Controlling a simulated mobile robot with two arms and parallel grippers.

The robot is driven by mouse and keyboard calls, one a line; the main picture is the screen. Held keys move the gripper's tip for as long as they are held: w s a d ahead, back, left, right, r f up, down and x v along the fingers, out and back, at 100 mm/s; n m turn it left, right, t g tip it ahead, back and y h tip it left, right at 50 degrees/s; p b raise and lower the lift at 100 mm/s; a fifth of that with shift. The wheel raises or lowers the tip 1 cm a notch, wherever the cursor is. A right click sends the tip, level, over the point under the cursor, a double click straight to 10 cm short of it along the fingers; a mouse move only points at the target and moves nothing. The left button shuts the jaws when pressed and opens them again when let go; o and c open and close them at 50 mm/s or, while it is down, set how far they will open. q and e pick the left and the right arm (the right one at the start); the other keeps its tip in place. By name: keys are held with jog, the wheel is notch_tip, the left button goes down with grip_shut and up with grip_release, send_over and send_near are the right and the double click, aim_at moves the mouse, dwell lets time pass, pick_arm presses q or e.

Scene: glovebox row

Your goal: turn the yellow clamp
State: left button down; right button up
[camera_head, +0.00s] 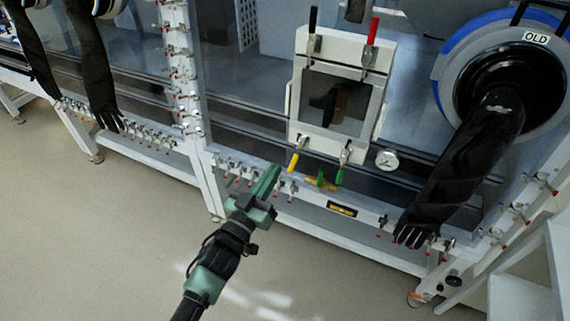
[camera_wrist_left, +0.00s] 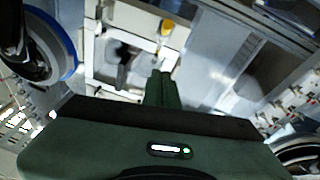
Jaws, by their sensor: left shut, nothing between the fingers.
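The yellow clamp (camera_head: 293,162) has a yellow handle pointing down at the lower left of the white framed hatch (camera_head: 312,142). A yellow handle that seems to be the same one shows near the top middle of the left wrist view (camera_wrist_left: 167,27). My left gripper (camera_head: 273,170) is green, with its fingers shut and nothing held. In the head view its tips are just left of and slightly below the yellow handle. In the left wrist view the closed fingers (camera_wrist_left: 160,82) point up towards the handle, with a visible gap. My right gripper is not in view.
The hatch also has clamps with a black handle (camera_head: 313,20), a red handle (camera_head: 372,31) and a green handle (camera_head: 340,177). A small green and yellow valve (camera_head: 321,181) is below. A black glove (camera_head: 465,165) hangs at right. The floor at left is clear.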

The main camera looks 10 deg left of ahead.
aim_at(294, 160)
pick_arm(q)
jog(key=w+d+f, duration=0.2)
jog(key=w+f, duration=0.1)
jog(key=w, duration=0.1)
jog(key=shift+w+d, duration=0.3)
jog(key=shift+w, duration=0.1)
